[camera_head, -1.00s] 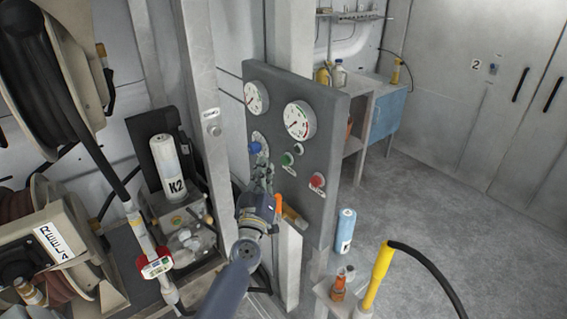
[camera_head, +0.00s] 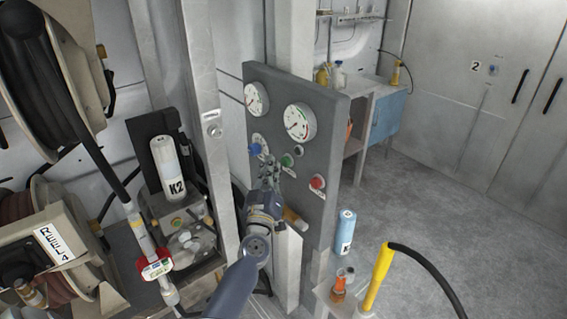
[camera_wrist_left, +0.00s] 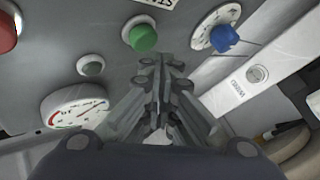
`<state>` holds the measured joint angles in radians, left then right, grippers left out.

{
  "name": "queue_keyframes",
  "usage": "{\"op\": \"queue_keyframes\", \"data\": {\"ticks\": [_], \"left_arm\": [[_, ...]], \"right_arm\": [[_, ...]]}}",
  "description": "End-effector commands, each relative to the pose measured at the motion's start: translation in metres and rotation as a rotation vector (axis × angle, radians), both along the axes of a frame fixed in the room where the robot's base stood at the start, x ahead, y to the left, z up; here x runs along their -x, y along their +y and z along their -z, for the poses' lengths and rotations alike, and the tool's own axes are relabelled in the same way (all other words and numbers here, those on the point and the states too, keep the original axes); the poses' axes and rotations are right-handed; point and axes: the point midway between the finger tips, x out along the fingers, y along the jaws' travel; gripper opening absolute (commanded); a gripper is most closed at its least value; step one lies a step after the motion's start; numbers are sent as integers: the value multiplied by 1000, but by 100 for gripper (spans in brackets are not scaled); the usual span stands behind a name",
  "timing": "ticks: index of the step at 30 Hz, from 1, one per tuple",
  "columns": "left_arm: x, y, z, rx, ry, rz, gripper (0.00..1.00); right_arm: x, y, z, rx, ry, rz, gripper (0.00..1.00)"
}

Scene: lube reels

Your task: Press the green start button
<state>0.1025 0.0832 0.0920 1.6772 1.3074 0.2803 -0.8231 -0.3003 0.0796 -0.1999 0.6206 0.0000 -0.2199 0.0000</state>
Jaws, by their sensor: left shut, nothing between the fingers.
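The green start button (camera_head: 287,160) sits on the grey control panel (camera_head: 325,125), between a blue knob (camera_head: 255,149) and a red button (camera_head: 318,182). My left gripper (camera_head: 272,168) is shut and empty, in front of the panel, just below and left of the green button in the head view. In the left wrist view the green button (camera_wrist_left: 143,38) shows beyond the shut fingertips (camera_wrist_left: 160,62), up and to their left. A small gap seems to separate them; contact cannot be told. My right gripper is not in view.
The panel also carries two gauges (camera_head: 300,122) and a small grey button (camera_wrist_left: 91,65). A blue cylinder (camera_head: 346,228) and a yellow-handled tool (camera_head: 379,270) stand at the lower right. A steel post (camera_head: 205,110) and K2 canister (camera_head: 168,168) are left of the panel.

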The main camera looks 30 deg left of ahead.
Motion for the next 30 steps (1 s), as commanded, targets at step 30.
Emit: {"op": "queue_keyframes", "data": {"ticks": [30], "left_arm": [[-8, -3, 0, -1, 0, 0, 0]], "right_arm": [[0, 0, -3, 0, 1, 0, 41]]}}
